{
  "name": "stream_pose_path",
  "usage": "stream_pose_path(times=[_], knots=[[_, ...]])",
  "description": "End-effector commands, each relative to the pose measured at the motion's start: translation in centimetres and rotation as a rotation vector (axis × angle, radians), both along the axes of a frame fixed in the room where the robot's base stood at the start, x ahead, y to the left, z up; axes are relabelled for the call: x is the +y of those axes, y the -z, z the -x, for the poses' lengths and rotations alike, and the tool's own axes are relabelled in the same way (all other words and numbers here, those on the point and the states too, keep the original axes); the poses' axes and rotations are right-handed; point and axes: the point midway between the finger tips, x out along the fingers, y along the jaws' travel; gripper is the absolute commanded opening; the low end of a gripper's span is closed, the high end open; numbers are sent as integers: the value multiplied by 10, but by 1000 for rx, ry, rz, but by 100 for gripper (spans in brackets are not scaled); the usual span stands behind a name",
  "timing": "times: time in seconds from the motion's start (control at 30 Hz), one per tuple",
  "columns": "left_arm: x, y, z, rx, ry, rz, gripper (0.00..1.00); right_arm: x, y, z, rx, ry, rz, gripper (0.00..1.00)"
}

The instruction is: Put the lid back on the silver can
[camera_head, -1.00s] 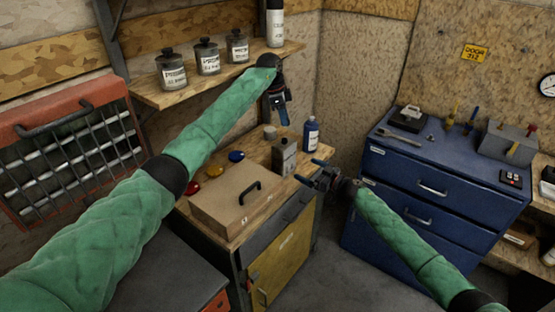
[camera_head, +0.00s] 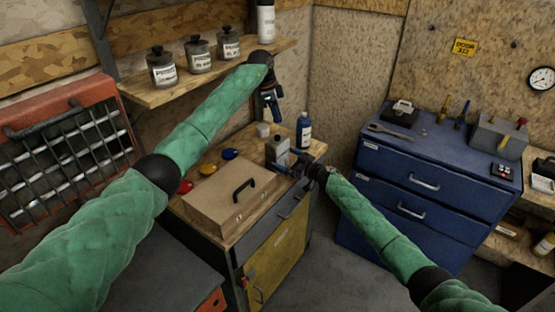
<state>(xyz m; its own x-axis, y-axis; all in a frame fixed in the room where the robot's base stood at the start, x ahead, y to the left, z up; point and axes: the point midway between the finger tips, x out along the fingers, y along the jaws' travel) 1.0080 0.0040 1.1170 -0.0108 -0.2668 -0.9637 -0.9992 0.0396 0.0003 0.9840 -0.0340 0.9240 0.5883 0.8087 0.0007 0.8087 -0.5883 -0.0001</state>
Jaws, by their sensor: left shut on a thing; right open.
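The silver can (camera_head: 277,151) stands upright on the wooden bench top, near its right end. My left gripper (camera_head: 274,117) is above and slightly left of the can, pointing down. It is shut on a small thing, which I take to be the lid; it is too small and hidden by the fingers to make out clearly. My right gripper (camera_head: 296,163) is open, low at the can's right side by the bench's front edge. I cannot tell whether its fingers touch the can.
A blue bottle (camera_head: 304,131) stands right of the can and a small pale pot (camera_head: 263,129) behind it. A brown case (camera_head: 228,192) lies to the left, with red, yellow and blue round things behind. A shelf (camera_head: 150,96) with several labelled canisters hangs above.

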Motion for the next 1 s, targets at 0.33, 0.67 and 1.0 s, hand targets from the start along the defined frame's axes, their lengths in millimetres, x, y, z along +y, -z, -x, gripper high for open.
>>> stream_pose_path(times=[0.33, 0.67, 1.0], knots=[[0, 0, 0, 0, 0, 0, 7, 30, 0, -22, 1, 0, 0, 100], [0, 0, 0, 0, 0, 0, 7, 34, 0, -24, 1, -1, 1, 100], [0, 0, 0, 0, 0, 0, 7, 34, 0, -24, 1, 0, 1, 51]])
